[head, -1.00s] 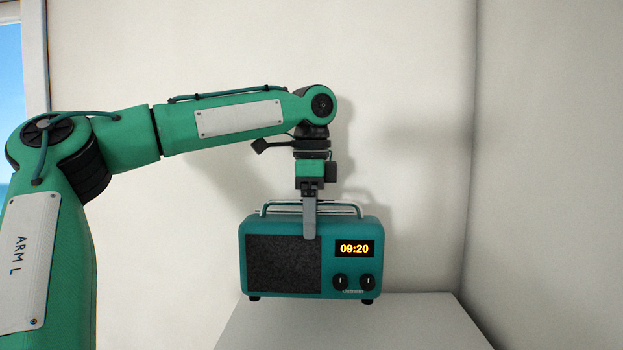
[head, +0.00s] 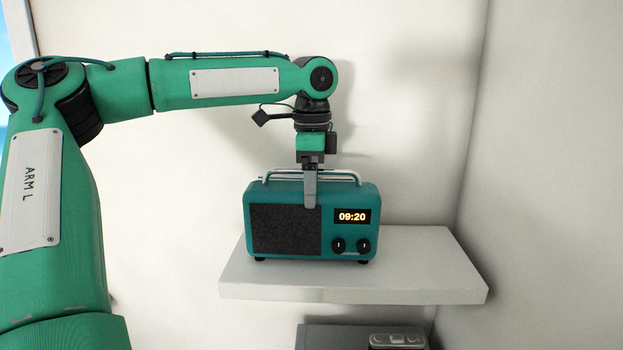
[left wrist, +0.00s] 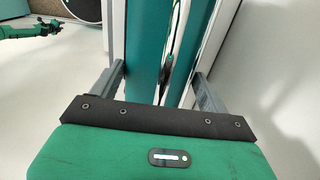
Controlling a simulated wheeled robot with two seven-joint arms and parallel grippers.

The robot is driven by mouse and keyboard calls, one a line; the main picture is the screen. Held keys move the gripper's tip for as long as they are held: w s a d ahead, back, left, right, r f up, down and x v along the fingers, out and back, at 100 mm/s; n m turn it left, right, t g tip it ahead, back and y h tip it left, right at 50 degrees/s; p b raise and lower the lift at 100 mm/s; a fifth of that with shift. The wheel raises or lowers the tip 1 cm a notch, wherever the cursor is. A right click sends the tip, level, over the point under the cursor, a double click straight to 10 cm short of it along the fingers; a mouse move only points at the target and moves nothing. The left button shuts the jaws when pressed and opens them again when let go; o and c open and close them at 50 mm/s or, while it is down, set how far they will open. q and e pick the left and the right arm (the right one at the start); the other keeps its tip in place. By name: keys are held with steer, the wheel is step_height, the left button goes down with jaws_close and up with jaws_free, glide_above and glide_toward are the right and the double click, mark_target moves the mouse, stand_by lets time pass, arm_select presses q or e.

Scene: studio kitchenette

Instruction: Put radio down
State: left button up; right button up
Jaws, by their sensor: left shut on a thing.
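The teal radio (head: 287,220) has a dark speaker grille, a lit 09:20 display, two knobs and a pale top handle. It is upright over the white shelf (head: 400,289), within its edges. Its feet look at or very near the shelf top; I cannot tell whether they touch. My left gripper (head: 311,190) points straight down and is shut on the radio from above, one finger showing on its front. The left wrist view shows the radio's top (left wrist: 142,50) between both fingers. A small green and black part, perhaps my right arm, shows there at upper left; its jaws are unclear.
The wall (head: 400,120) stands close behind the shelf, and another wall meets it at the right. The shelf has bare room right of the radio. Below it is a grey object (head: 345,337) with a smaller grey item (head: 397,341) at its right end.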

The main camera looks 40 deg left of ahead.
arm_select(q)
steer(key=o, duration=2)
steer(key=shift+s+d, duration=0.1)
steer(key=shift+o, duration=0.2)
steer(key=shift+r, duration=0.3)
step_height(320, 180, up, 10)
steer(key=b, duration=0.2)
steer(key=shift+r+b, duration=0.2)
steer(key=shift+b, duration=0.15)
steer(key=shift+r, duration=0.6)
